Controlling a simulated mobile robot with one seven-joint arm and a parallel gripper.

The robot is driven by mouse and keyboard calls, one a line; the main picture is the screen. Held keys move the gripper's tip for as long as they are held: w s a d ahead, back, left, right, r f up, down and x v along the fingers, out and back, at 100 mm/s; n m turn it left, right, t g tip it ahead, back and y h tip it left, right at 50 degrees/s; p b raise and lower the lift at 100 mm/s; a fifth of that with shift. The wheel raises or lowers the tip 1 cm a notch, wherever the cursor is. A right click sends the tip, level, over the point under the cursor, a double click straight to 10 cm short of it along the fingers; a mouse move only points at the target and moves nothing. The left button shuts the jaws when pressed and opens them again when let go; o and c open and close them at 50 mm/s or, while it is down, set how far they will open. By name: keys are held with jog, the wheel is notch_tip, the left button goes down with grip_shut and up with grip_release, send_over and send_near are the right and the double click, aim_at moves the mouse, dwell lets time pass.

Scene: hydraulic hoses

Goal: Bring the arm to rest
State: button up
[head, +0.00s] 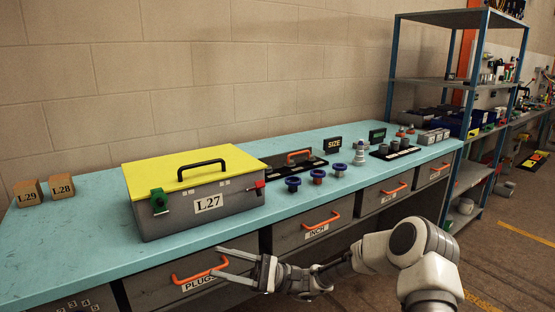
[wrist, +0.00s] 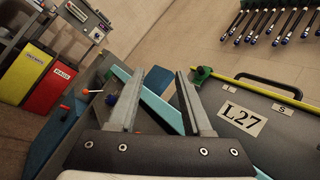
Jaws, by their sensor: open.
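My gripper (head: 225,266) is in front of the workbench, level with the drawer fronts and just below the bench's front edge in the head view. Its two fingers point left and are spread apart, with nothing between them. In the wrist view my gripper (wrist: 158,85) also shows open and empty. My white arm reaches in from the lower right of the head view. The grey box labelled L27 (head: 208,204), with a yellow lid and black handle, stands on the bench behind the gripper. The box (wrist: 242,117) is at the right of the wrist view.
The turquoise bench top (head: 75,237) holds wooden blocks (head: 62,186), blue-ringed fittings (head: 318,177) and a black tray (head: 395,151). The PLUGS drawer's orange handle (head: 199,271) is close to the gripper. A blue-framed shelf (head: 470,80) stands at the right.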

jog(key=s+d+n+h, duration=0.3)
jog(key=s+n+h, duration=0.2)
jog(key=s+h, duration=0.8)
jog(key=s+d+r+n+t+h, duration=0.1)
jog(key=s+d+r+t+h, duration=0.25)
jog(key=d, duration=0.35)
jog(key=s+d+r+n+t+h, duration=0.1)
jog(key=s+d+r+t+h, duration=0.2)
jog(key=d, duration=0.5)
jog(key=s+d+r+t+h, duration=0.2)
jog(key=s+d+t+h, duration=0.25)
jog(key=d, duration=0.25)
notch_tip(320, 180, up, 18)
jog(key=y+p, duration=0.1)
jog(key=p, duration=1.6)
jog(key=shift+w+d+f+p, duration=0.2)
jog(key=shift+w+f+p, duration=0.1)
jog(key=shift+p, duration=0.1)
jog(key=shift+c, duration=0.2)
